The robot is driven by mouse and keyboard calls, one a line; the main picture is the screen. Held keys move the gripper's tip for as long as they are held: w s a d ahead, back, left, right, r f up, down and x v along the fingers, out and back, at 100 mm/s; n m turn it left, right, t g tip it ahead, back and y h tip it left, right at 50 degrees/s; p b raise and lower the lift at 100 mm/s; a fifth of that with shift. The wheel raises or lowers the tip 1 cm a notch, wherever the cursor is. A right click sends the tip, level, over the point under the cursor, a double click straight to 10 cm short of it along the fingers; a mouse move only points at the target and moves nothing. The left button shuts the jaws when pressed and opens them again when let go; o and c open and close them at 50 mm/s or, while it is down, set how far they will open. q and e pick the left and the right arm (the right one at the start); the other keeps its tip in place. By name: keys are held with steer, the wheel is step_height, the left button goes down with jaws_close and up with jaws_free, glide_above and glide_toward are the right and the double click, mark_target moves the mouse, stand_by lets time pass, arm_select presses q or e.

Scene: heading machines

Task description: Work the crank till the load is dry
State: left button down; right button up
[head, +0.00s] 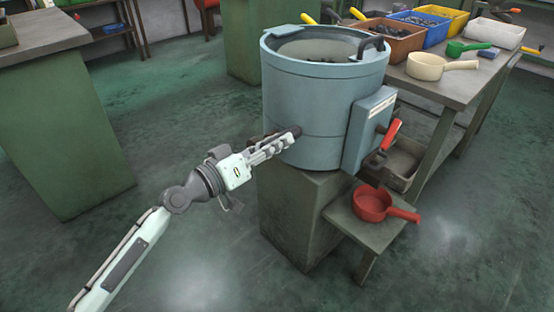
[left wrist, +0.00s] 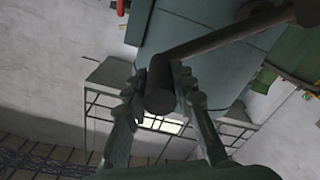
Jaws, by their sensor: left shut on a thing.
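The blue-grey drum machine (head: 310,115) stands on a green pedestal, its lid ring open at the top. Some dark pieces (head: 322,59) show inside it, but most of the load is hidden by the rim, and I cannot tell whether it is wet. My left gripper (head: 277,144) is at the drum's near left side, shut on the dark crank handle (head: 296,131). In the left wrist view the handle's round end (left wrist: 160,93) sits between the two fingers, and the crank arm (left wrist: 225,39) runs up to the right. My right gripper is out of view.
A red-handled lever (head: 390,133) is on the drum's right side box. A red scoop (head: 370,204) rests on the low shelf beneath. The bench behind holds bins, a cream scoop (head: 428,67) and a green scoop (head: 462,48). The floor at front is clear.

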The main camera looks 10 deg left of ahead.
arm_select(q)
steer(key=w+a+r+n, duration=0.5)
steer(key=w+a+n, duration=0.2)
steer(key=a+n, duration=0.2)
steer(key=shift+r, duration=0.3)
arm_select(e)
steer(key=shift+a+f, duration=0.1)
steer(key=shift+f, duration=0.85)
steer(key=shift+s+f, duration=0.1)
arm_select(q)
steer(key=c, duration=1.3)
jaws_free()
steer(key=shift+o, duration=0.2)
steer(key=v, duration=1.2)
steer(key=shift+f, duration=0.1)
